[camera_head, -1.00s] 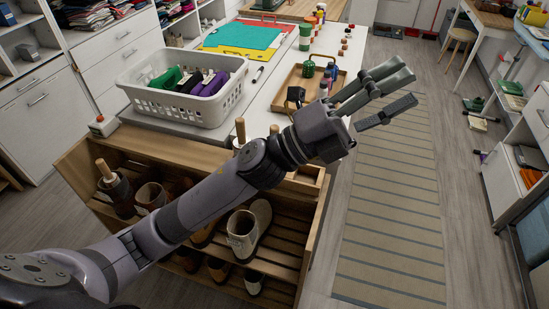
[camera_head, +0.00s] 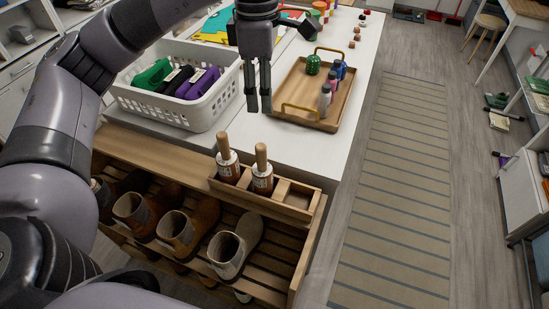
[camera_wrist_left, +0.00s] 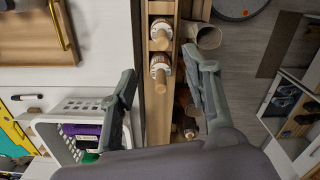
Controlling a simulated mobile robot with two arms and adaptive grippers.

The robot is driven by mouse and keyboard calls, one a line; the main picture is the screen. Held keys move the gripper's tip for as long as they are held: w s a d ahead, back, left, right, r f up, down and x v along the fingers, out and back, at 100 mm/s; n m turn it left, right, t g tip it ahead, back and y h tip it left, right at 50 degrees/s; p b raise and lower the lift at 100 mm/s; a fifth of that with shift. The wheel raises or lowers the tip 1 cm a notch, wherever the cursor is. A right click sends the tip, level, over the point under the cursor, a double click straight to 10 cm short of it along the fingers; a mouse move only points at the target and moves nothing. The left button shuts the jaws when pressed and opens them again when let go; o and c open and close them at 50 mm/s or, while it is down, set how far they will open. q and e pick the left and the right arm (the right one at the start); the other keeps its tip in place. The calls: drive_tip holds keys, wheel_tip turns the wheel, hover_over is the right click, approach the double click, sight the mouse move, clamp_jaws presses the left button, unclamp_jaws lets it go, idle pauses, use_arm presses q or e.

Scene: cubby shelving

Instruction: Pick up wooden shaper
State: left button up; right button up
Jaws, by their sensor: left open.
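Two upright wooden-handled pieces with brown, labelled bodies stand in a divided wooden box (camera_head: 295,205) on top of the shoe rack; I take these as the shapers. The left shaper (camera_head: 223,150) and the right shaper (camera_head: 262,165) show their pale handles. In the left wrist view, one shaper (camera_wrist_left: 160,70) appears between the fingers, apart from them, with the other shaper (camera_wrist_left: 160,32) above it. My left gripper (camera_head: 259,103) is open, empty and pointing down, above and behind the shapers; it also shows in the wrist view (camera_wrist_left: 165,78). My right gripper is not in view.
Boots, including a grey boot (camera_head: 236,246), sit in the rack below the box. A white basket (camera_head: 205,112) of folded cloth and a wooden tray (camera_head: 290,82) with bottles stand on the white table. One box compartment at the right is empty.

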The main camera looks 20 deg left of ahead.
use_arm(q)
drive_tip(key=p, duration=0.2)
hover_over(261, 146)
drive_tip(key=f, duration=0.7)
drive_tip(key=shift+s+a, duration=0.15)
drive_tip(key=shift+s, duration=0.15)
wheel_tip(261, 146, down, 4)
drive_tip(key=shift+w+f+p, duration=0.1)
drive_tip(key=shift+w+p, duration=0.05)
drive_tip(key=shift+p, duration=0.25)
drive_tip(key=shift+f, duration=0.2)
drive_tip(key=f+p, duration=0.1)
drive_tip(key=f, duration=0.1)
drive_tip(key=f+p, duration=0.1)
drive_tip(key=f, duration=0.1)
drive_tip(key=shift+w+f+p, duration=0.2)
drive_tip(key=shift+f+p, duration=0.15)
drive_tip(key=shift+f, duration=0.05)
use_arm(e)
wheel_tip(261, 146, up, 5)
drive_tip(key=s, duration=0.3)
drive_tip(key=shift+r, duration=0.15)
use_arm(q)
drive_tip(key=shift+c, duration=0.5)
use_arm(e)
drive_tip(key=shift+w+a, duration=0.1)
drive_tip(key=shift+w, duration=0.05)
